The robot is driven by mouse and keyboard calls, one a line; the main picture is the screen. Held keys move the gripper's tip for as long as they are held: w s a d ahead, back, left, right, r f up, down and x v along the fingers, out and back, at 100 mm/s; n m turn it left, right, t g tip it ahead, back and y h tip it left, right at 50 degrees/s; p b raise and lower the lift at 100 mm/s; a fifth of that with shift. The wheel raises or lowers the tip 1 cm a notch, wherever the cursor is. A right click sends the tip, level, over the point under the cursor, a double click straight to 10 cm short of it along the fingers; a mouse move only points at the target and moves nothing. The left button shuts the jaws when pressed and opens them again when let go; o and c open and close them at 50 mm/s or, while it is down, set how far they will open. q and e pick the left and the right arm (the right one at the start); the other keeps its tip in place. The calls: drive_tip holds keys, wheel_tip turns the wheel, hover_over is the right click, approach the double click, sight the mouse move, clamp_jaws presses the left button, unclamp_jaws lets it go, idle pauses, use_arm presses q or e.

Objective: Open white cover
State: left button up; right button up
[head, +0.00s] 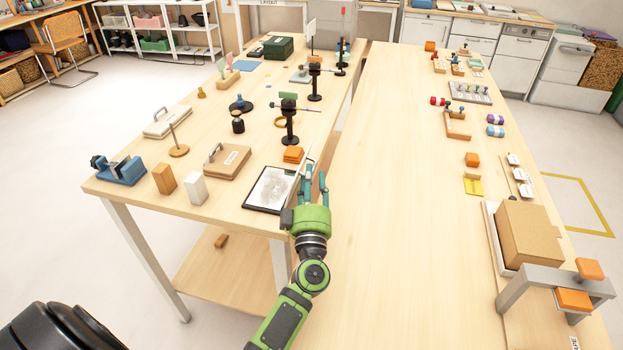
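A flat white cover (167,122) with a raised handle lies on the left table, near its left edge. It looks closed and flat; its hinge cannot be made out. My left gripper (316,177) is far to the right of it and nearer to me, over the right edge of the left table. Its fingers point away from me and stand apart, with nothing seen between them. The gripper is not touching the cover. My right gripper is not in view.
A dark-framed panel (270,190) lies just left of my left gripper. A wooden box with a handle (227,160), a white block (195,188) and black stands (290,127) stand between gripper and cover. The right table (400,200) is mostly clear on its left side.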

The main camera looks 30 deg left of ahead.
use_arm(q)
clamp_jaws()
drive_tip(key=p, duration=0.1)
drive_tip(key=a+r+n+p, duration=0.1)
drive_tip(key=p, duration=0.1)
drive_tip(key=shift+s+a+n+g, duration=0.25)
drive_tip(key=shift+n+g, duration=0.05)
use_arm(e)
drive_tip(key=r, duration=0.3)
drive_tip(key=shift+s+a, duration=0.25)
use_arm(q)
unclamp_jaws()
drive_tip(key=shift+a, duration=0.1)
